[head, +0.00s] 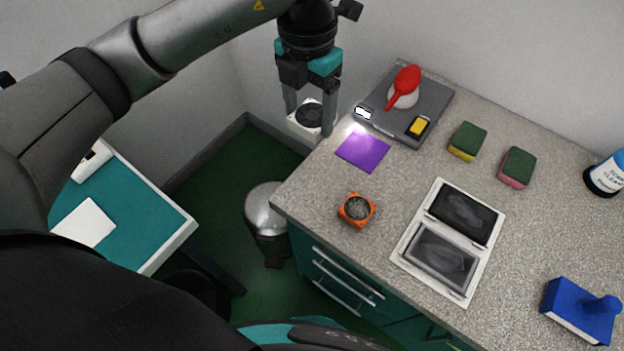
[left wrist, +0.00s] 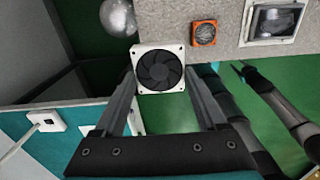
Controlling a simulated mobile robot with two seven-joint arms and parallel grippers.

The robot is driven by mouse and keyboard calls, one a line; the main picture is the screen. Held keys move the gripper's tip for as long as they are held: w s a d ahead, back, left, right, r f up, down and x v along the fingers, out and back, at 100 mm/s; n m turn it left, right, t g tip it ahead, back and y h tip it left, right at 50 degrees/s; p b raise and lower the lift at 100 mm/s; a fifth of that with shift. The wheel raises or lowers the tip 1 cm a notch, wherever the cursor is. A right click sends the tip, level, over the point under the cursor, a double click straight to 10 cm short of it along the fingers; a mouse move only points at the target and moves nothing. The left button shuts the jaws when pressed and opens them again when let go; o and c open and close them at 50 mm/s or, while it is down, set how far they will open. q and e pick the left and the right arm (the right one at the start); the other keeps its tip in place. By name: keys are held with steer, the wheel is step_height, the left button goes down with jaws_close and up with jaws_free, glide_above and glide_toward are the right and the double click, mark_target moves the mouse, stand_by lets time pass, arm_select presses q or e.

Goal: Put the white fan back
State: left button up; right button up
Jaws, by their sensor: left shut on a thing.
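The white fan (head: 296,128) is a square white frame with a dark round rotor. My left gripper (head: 310,112) is shut on it, with a finger on either side, and holds it in the air by the counter's back left edge. In the left wrist view the fan (left wrist: 160,72) sits between the fingertips with its rotor facing the camera. A second fan, orange (head: 356,210), lies on the grey speckled counter (head: 385,190) near its left edge.
On the counter are a purple square (head: 362,151), a grey slab (head: 430,100) with a red spoon (head: 405,82), two sponges (head: 467,141), a white tray (head: 412,242) with dark panels and a blue block tool (head: 581,309). A metal bin (head: 266,208) and teal table (head: 135,225) stand left.

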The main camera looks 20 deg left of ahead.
arm_select(q)
glide_above(309, 188)
step_height(309, 188, down, 15)
steer(key=shift+d+r, duration=0.1)
steer(key=shift+f+b, duration=0.4)
steer(key=shift+f, duration=2.15)
steer(key=shift+f, duration=0.2)
steer(key=o, duration=1.4)
steer(key=shift+o, duration=0.2)
steer(key=shift+r, duration=0.2)
step_height(309, 188, up, 12)
